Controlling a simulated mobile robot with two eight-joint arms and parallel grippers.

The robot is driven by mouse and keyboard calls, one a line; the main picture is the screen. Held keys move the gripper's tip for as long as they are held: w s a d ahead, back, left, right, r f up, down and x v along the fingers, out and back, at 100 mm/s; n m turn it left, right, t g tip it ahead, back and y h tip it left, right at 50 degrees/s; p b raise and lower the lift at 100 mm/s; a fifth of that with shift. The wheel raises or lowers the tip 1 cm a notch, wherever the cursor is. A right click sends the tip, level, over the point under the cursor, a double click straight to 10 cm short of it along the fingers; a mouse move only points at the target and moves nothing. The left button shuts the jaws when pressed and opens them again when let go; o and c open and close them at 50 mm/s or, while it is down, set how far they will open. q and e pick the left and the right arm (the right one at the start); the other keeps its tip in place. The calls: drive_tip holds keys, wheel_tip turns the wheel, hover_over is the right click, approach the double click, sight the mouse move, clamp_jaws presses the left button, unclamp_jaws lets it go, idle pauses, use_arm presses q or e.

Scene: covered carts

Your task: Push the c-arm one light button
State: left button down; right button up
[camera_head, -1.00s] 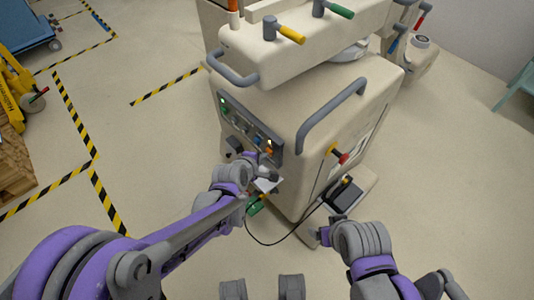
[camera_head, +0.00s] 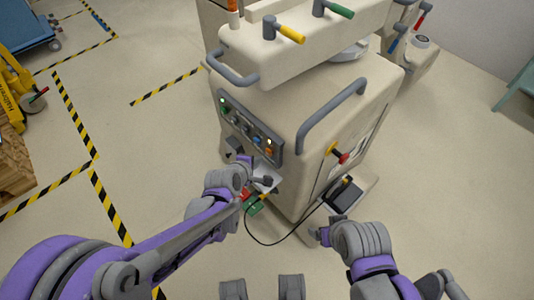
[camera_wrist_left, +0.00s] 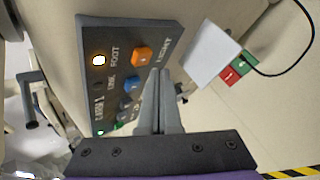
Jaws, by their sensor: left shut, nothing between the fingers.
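The c-arm's dark control panel (camera_head: 250,128) is on the side of the beige machine (camera_head: 285,95). In the left wrist view, the panel (camera_wrist_left: 165,32) carries an orange button (camera_wrist_left: 143,55) beside lettering that reads LIGHT, with a blue button (camera_wrist_left: 132,84) further along. A lit lamp (camera_wrist_left: 99,60) glows near the FOOT lettering. My left gripper (camera_wrist_left: 161,72) is shut and empty in front of the panel, its tips beside the orange button; contact is unclear. In the head view, my left gripper (camera_head: 266,181) is just below the panel's lower end. My right gripper (camera_head: 324,236) is low beside the machine, its fingers unclear.
A white plate (camera_wrist_left: 212,53) and a red-and-green block (camera_wrist_left: 238,69) with a black cable are close to the panel's end. Grey handles (camera_head: 330,115) and a red-knobbed lever (camera_head: 341,156) stick out of the machine. The floor left of it is open.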

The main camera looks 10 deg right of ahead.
use_arm(q)
drive_tip(key=shift+s+a, duration=0.8)
drive_tip(key=shift+a, duration=0.25)
drive_tip(key=shift+s+a, duration=0.8)
drive_tip(key=shift+a, duration=0.25)
drive_tip(key=shift+r, duration=0.1)
